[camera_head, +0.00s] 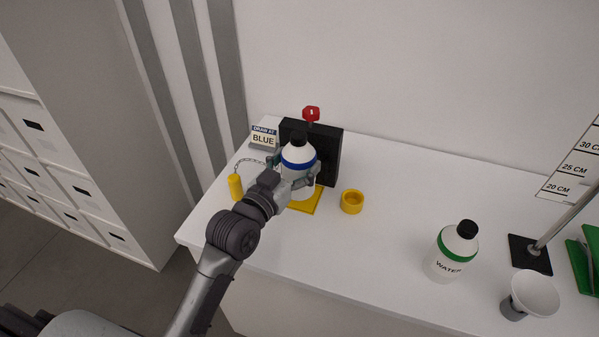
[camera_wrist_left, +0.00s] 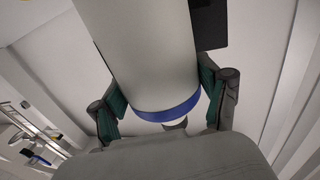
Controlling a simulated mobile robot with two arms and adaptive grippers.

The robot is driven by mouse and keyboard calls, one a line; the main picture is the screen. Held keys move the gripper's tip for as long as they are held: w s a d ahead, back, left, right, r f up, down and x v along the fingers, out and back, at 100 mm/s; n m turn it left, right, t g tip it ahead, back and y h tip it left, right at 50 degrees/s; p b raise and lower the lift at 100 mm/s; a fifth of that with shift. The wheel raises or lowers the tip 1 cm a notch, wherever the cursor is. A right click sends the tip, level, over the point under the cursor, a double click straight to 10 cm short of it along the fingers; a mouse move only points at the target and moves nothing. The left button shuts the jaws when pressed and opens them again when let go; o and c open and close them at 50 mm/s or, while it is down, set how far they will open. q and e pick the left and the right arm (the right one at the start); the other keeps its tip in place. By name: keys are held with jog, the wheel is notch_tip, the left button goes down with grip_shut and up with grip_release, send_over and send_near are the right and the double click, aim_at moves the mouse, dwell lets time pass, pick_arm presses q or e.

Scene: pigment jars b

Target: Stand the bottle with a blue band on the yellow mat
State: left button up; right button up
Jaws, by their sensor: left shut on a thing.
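The white bottle with a blue band (camera_head: 297,157) and black cap is upright at the back left of the white table. My left gripper (camera_head: 298,177) is shut around its body below the band. In the left wrist view the bottle (camera_wrist_left: 150,55) fills the middle, between the two fingers (camera_wrist_left: 165,105). The yellow mat (camera_head: 310,204) lies under the bottle and is partly hidden by the bottle and gripper. I cannot tell whether the bottle's base touches the mat. My right gripper is not in view.
A black block (camera_head: 327,150) with a red knob (camera_head: 311,114) stands close behind the bottle. A yellow ring (camera_head: 351,202) is right of the mat, a yellow cylinder (camera_head: 236,187) left. A green-banded bottle (camera_head: 450,260), white funnel (camera_head: 533,294) and stand base (camera_head: 529,254) are at right.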

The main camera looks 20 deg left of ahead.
pick_arm(q)
jog(key=w, duration=0.1)
jog(key=w+f, duration=0.2)
jog(key=shift+w+a, duration=0.25)
jog(key=shift+w, duration=0.05)
notch_tip(320, 180, down, 3)
jog(key=shift+f, duration=0.6)
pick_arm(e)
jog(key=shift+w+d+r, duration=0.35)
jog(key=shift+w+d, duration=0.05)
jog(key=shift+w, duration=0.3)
pick_arm(q)
jog(key=o, duration=1.3)
jog(key=shift+f, duration=0.1)
jog(key=shift+c, duration=0.2)
